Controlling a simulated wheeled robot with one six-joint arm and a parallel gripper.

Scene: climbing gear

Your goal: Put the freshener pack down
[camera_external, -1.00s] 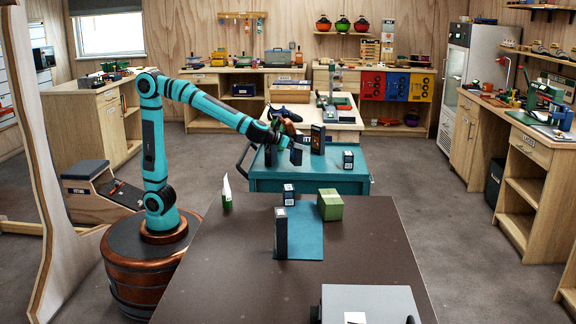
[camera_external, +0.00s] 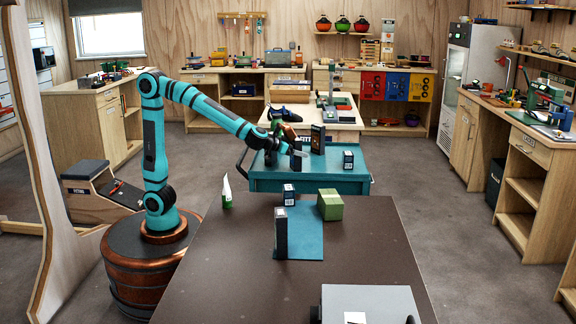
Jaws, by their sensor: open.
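My gripper (camera_external: 296,152) is open, low over the left part of the teal cart top. A small dark pack with a pale label, likely the freshener pack (camera_external: 296,162), is at the fingertips. It is mostly hidden by the gripper, and I cannot tell whether it touches the fingers or the cart top. A similar small dark box (camera_external: 348,160) stands upright on the cart to the right. A taller dark box (camera_external: 317,139) stands behind and to the right of my gripper.
The teal cart (camera_external: 335,182) has bare room at its front. On the brown table (camera_external: 370,265) nearer the camera are a green box (camera_external: 330,205), a small dark box (camera_external: 288,195), a tall dark box (camera_external: 280,234) on a blue mat (camera_external: 308,240), and a white-and-green tube (camera_external: 227,192).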

